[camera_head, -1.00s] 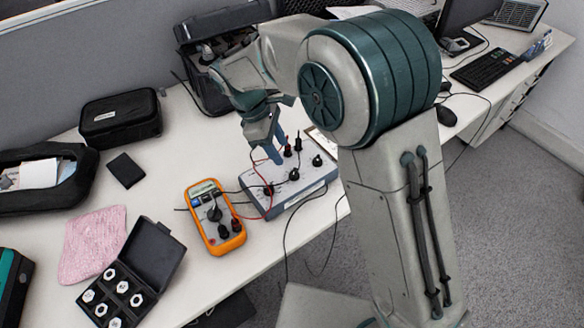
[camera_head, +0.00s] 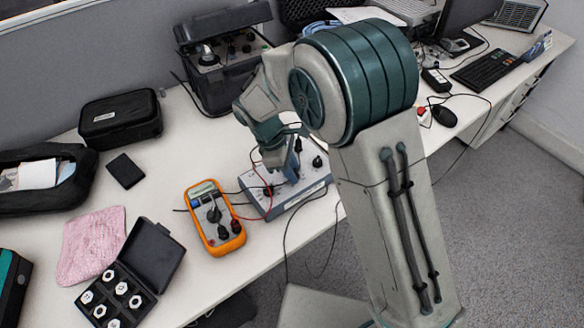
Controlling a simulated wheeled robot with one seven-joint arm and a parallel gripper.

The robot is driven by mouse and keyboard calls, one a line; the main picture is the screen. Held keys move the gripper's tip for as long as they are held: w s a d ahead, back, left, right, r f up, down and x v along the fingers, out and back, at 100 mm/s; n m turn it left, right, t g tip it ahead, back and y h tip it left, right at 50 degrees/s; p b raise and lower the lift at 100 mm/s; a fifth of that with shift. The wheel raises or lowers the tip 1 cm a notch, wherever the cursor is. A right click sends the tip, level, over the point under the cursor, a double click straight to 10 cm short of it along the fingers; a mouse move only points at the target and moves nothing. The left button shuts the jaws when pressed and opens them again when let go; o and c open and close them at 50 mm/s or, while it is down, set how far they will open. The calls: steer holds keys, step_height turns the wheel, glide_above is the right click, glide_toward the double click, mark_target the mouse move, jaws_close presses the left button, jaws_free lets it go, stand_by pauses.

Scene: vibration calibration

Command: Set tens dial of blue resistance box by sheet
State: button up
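A grey-blue box with black knobs (camera_head: 301,197), the only box of this kind that I can make out, lies on the desk right of the orange multimeter. One black knob (camera_head: 268,190) shows at its left and another (camera_head: 317,162) at its right. My gripper (camera_head: 291,174) points down over the middle of the box and hides the knobs there. Its fingertips are too small and covered to tell whether they are open or touch a knob. Dial markings are too small to read. I cannot make out the sheet.
The orange multimeter (camera_head: 222,237) stands close left of the box, with red and black leads between them. A black case of white weights (camera_head: 113,292), a pink cloth (camera_head: 92,243) and a small black pouch (camera_head: 126,170) lie left. An open black instrument case (camera_head: 218,92) stands behind.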

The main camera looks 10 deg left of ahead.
steer(key=shift+m, duration=0.3)
steer(key=m+g+p, duration=0.1)
steer(key=m, duration=0.1)
steer(key=m+g, duration=0.1)
steer(key=m, duration=0.1)
steer(key=shift+w+r+m+y+p, duration=0.1)
steer(key=shift+w+m+y+p, duration=0.1)
steer(key=shift+m+y+p, duration=0.15)
steer(key=m+g, duration=0.1)
steer(key=m, duration=0.2)
steer(key=m+g+y+p, duration=0.1)
steer(key=m, duration=0.2)
steer(key=shift+w+d, duration=0.1)
steer(key=shift+m+y, duration=0.25)
steer(key=shift+m, duration=0.1)
steer(key=o, duration=1)
steer(key=v, duration=1.3)
steer(key=shift+w+r, duration=0.2)
steer(key=shift+r, duration=0.1)
